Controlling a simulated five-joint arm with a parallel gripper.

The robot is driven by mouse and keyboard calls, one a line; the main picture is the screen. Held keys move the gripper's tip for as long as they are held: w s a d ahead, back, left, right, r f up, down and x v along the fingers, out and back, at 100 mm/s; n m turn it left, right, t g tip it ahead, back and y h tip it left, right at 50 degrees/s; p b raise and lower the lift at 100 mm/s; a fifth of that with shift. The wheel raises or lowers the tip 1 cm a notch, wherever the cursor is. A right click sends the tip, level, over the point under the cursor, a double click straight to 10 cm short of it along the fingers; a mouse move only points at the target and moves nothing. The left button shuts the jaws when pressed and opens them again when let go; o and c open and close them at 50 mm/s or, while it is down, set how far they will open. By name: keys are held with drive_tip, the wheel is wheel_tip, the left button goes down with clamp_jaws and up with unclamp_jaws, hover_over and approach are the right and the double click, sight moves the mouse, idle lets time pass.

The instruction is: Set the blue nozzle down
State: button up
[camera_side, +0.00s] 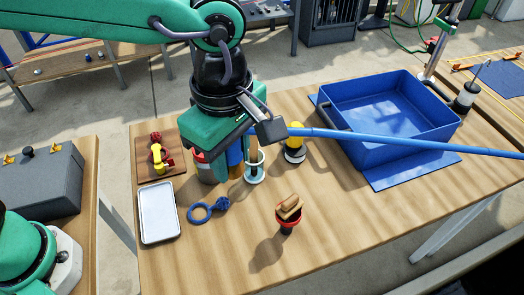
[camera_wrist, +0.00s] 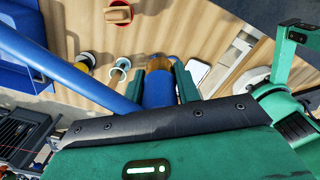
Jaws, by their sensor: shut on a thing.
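My gripper (camera_wrist: 158,78) is shut on the blue nozzle (camera_wrist: 157,90), a blue cylinder with a brass-brown end, seen between the green fingers in the wrist view. In the side view the blue nozzle (camera_side: 235,153) hangs below the green gripper body, partly hidden by it and by the things around. I cannot tell whether its lower end touches the table. A long blue hose or pole (camera_side: 400,142) runs from beside the gripper to the right edge. It also crosses the left of the wrist view (camera_wrist: 75,80). Whether it joins the nozzle is hidden.
Close to the nozzle stand a red-topped can (camera_side: 203,168), a pale cup (camera_side: 254,173) and a yellow-black bottle (camera_side: 295,150). A blue bin (camera_side: 440,135) stands right.

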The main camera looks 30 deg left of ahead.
drive_tip(key=w+a+f+n, duration=0.1)
drive_tip(key=w+a, duration=0.1)
drive_tip(key=w, duration=0.9)
drive_tip(key=w+a+n, duration=0.1)
drive_tip(key=w+a, duration=0.1)
drive_tip(key=w, duration=1)
wheel_tip(320, 180, down, 11)
drive_tip(key=shift+f, duration=0.15)
drive_tip(key=w+a+f, duration=0.2)
drive_tip(key=w, duration=0.1)
drive_tip(key=w+a+f, duration=0.2)
drive_tip(key=w, duration=0.1)
drive_tip(key=w+a+f, duration=0.2)
drive_tip(key=w+a, duration=0.1)
drive_tip(key=shift+a+f, duration=0.1)
drive_tip(key=shift+f, duration=0.3)
drive_tip(key=shift+f, duration=2)
drive_tip(key=shift+f, duration=0.1)
